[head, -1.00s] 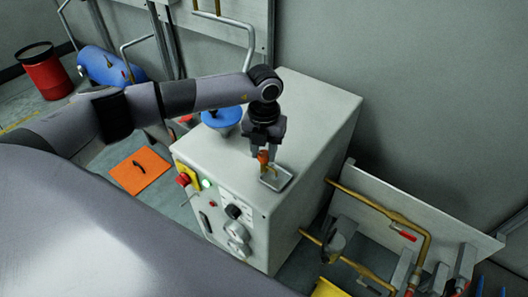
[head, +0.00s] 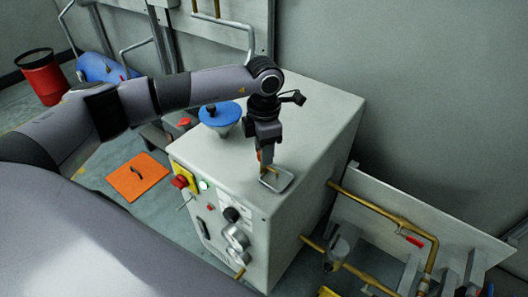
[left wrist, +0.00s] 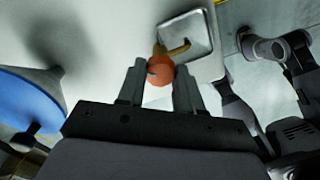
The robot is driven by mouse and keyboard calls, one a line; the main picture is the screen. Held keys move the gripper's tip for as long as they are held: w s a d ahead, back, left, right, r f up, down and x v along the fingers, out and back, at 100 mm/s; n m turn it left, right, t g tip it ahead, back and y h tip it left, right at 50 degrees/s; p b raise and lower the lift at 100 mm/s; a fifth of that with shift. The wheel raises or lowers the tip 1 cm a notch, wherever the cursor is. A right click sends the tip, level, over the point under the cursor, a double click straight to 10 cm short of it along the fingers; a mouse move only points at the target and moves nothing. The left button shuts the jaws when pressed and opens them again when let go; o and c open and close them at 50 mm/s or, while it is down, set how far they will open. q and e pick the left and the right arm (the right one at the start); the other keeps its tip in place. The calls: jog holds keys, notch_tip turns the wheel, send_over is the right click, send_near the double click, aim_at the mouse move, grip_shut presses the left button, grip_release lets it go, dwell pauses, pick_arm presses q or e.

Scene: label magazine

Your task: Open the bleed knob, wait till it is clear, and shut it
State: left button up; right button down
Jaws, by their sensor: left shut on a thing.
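The bleed knob is orange; in the left wrist view the knob (left wrist: 160,70) sits between my fingertips. It stands on a brass bleed pipe (left wrist: 176,49) whose spout points over a small grey drip tray (left wrist: 197,26). In the head view the tray (head: 284,184) is on the top of a grey cabinet (head: 318,115). My left gripper (head: 266,156) points down and is shut on the knob, hiding part of it. No liquid can be made out at the spout. My right gripper is not in view.
A blue-lidded funnel (head: 220,114) stands on the cabinet beside my left arm. The cabinet front has a red button (head: 180,181) and black knob (head: 231,214). Brass pipes (head: 385,213) run at the right. The cabinet top right of the gripper is clear.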

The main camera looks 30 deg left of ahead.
pick_arm(q)
jog(key=m+b, duration=0.1)
jog(key=m, duration=0.3)
jog(key=shift+w+m+b, duration=0.1)
jog(key=shift+m+b, duration=0.25)
jog(key=shift+m, duration=0.05)
jog(key=m+b, duration=0.1)
jog(key=m, duration=0.1)
jog(key=shift+m, duration=0.3)
jog(key=shift+r+m+b, duration=0.1)
jog(key=shift+m+b, duration=0.4)
jog(key=shift+m, duration=1.3)
jog(key=o, duration=1)
jog(key=shift+o, duration=0.2)
jog(key=shift+r, duration=3.6)
